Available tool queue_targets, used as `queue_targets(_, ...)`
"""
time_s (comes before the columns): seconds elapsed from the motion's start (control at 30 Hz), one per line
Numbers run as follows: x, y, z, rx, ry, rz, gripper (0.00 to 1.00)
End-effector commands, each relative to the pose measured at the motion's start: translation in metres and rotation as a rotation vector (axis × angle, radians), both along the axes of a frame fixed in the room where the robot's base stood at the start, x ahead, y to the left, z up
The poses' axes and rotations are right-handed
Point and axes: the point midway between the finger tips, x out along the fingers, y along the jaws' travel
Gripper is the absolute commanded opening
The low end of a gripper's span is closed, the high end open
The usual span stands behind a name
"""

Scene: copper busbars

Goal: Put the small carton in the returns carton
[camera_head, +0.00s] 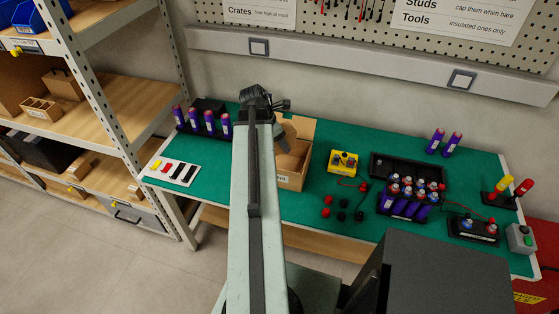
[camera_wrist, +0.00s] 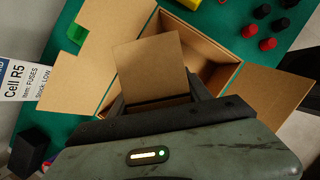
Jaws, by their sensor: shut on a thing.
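My gripper (camera_wrist: 158,98) is shut on the small carton (camera_wrist: 150,64), a plain brown box whose flat face shows between the fingers in the wrist view. Behind it in that view lies the open returns carton (camera_wrist: 222,66), with brown flaps folded outward; the held carton overlaps its opening. I cannot tell how far it is above or inside. In the head view the returns carton (camera_head: 291,181) stands on the green bench mat, partly hidden by my arm. My gripper (camera_head: 282,128) is at its back left, and the small carton cannot be made out there.
Purple cells in a black rack (camera_head: 210,128) stand left of the carton. A yellow meter (camera_head: 343,162), red and black caps (camera_head: 327,200) and a black cell tray (camera_head: 405,205) are to its right. A shelf rack (camera_head: 95,105) stands at the left.

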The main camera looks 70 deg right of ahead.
Motion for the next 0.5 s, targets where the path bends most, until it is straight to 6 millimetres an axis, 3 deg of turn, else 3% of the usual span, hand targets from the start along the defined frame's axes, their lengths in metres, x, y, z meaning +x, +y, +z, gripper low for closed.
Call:
queue_targets(0.03,0.000,0.000,-0.018,0.000,0.000,0.000,0.00)
queue_targets(0.23,0.001,0.000,-0.019,0.000,0.000,0.001,0.00)
queue_targets(0.5,0.001,0.000,-0.057,0.000,0.000,0.002,0.00)
